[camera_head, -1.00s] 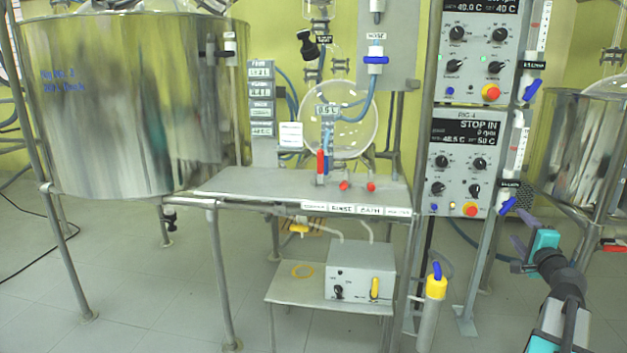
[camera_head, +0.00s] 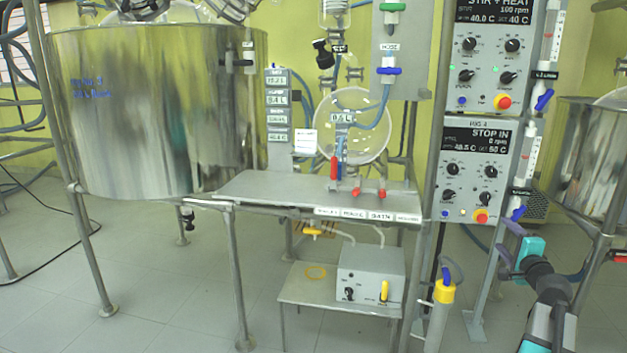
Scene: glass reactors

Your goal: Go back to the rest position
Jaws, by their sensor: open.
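My gripper (camera_head: 507,246) is at the lower right, at the end of my teal and black arm. Its two purple fingers are spread apart with nothing between them. It is in front of the legs of the control panel stand, below the lower control box (camera_head: 474,170) labelled "STOP IN". It appears apart from everything around it, though its depth is hard to judge.
A large steel vessel (camera_head: 150,110) stands at the left and another (camera_head: 590,150) at the right edge. A yellow-topped cylinder (camera_head: 440,300) stands left of my gripper.

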